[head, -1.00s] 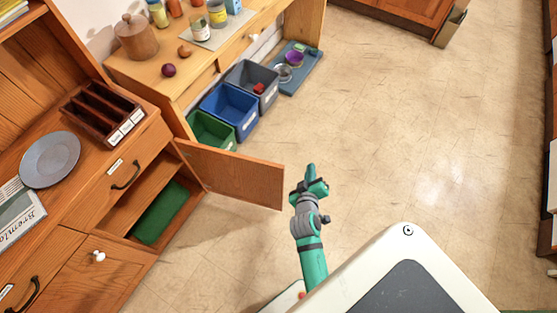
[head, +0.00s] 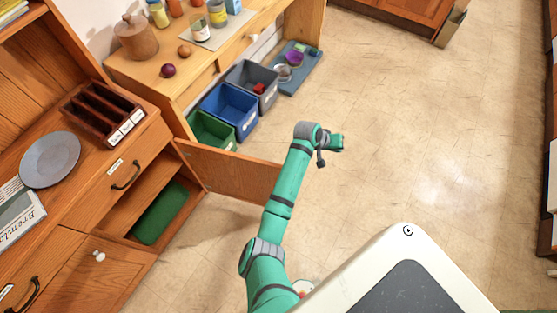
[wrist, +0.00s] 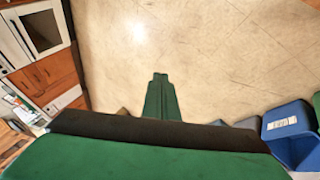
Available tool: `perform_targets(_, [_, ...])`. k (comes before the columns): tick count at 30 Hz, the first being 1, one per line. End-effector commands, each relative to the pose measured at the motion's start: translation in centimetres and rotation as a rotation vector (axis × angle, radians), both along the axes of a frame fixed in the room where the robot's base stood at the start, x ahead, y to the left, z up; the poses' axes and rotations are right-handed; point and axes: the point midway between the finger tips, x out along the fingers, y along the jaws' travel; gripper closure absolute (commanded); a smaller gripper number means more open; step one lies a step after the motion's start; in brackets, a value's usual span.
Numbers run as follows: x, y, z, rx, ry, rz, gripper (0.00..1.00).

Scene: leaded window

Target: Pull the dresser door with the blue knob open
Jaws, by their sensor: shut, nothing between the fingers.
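The dresser (head: 75,232) stands at the left in the head view. Its right-hand door (head: 230,172) stands wide open, swung out into the room, and the shelf space behind it shows. No blue knob is visible; the door's outer face is turned away. My arm crosses in front of the door's free end. My gripper (head: 338,143) is beyond that end, to its right, over open floor and apart from the door. In the wrist view my gripper (wrist: 160,78) is shut and empty, pointing over bare floor.
The dresser's left door (head: 85,280) has a white knob (head: 99,256) and is shut. A green item (head: 160,213) lies inside the open compartment. Green, blue (head: 230,110) and grey bins stand beyond the door. The floor at the right is clear.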

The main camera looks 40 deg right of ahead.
Motion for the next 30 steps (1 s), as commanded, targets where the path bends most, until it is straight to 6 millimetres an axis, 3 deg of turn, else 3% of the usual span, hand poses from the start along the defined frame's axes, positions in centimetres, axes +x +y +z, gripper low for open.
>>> perform_targets(10, [5.5,5.3,0.6,0.354,-0.005,-0.151,1.00])
perform_targets(21, [12.7,12.8,4.9,0.708,-0.009,-0.180,1.00])
perform_targets(26, [14.1,14.5,6.2,0.778,-0.008,-0.174,1.00])
perform_targets(30, [14.4,15.0,6.1,0.797,-0.006,-0.172,1.00])
